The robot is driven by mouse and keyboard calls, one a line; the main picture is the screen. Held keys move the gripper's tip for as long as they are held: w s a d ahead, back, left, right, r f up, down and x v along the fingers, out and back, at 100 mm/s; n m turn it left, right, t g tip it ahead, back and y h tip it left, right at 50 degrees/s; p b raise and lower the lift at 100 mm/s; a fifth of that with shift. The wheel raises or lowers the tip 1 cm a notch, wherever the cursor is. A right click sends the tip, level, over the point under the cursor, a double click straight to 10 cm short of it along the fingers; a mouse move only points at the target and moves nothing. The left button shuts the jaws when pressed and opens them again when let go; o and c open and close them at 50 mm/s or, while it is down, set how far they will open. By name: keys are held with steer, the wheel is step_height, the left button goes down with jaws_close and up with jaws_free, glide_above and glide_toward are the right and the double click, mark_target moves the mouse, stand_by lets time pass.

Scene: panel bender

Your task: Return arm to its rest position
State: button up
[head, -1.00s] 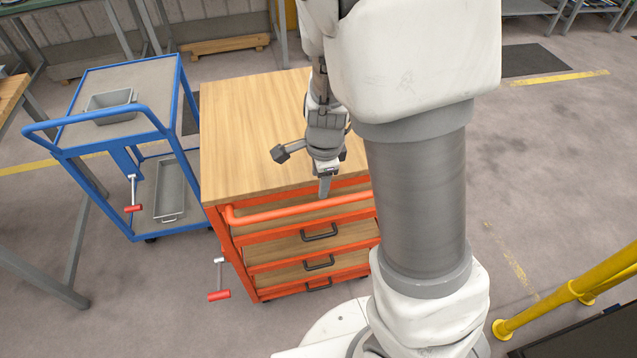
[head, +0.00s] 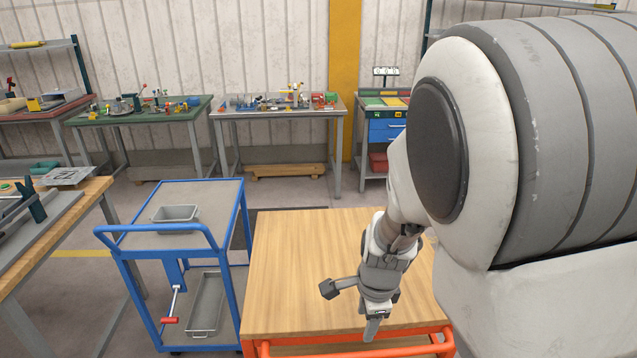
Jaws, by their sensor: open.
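My gripper (head: 371,328) is in the head view at the lower middle, above the front edge of the wooden top of the orange drawer cart (head: 290,270). It points down and holds nothing that I can see. Its fingers are seen nearly edge-on, so the gap between them hardly shows. My arm rises from it to the right and fills much of the right side of the picture. The cart's drawers are below the picture's edge.
A blue trolley (head: 213,243) with a grey bin (head: 176,214) stands close to the cart's left. A wooden-topped bench (head: 60,232) is at far left. Benches with tools (head: 278,112) line the back wall. The cart top is bare left of my gripper.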

steer(key=s+r+n+t, duration=0.1)
steer(key=s+r+n, duration=0.6)
steer(key=r+n, duration=0.2)
steer(key=s+d+r+n+t, duration=0.1)
steer(key=s+r+n+t, duration=0.1)
steer(key=s+r+n, duration=0.5)
step_height(320, 180, up, 3)
steer(key=shift+d+f+n, duration=0.1)
steer(key=shift+d+n, duration=0.1)
steer(key=shift+n, duration=0.7)
steer(key=shift+s+a, duration=0.1)
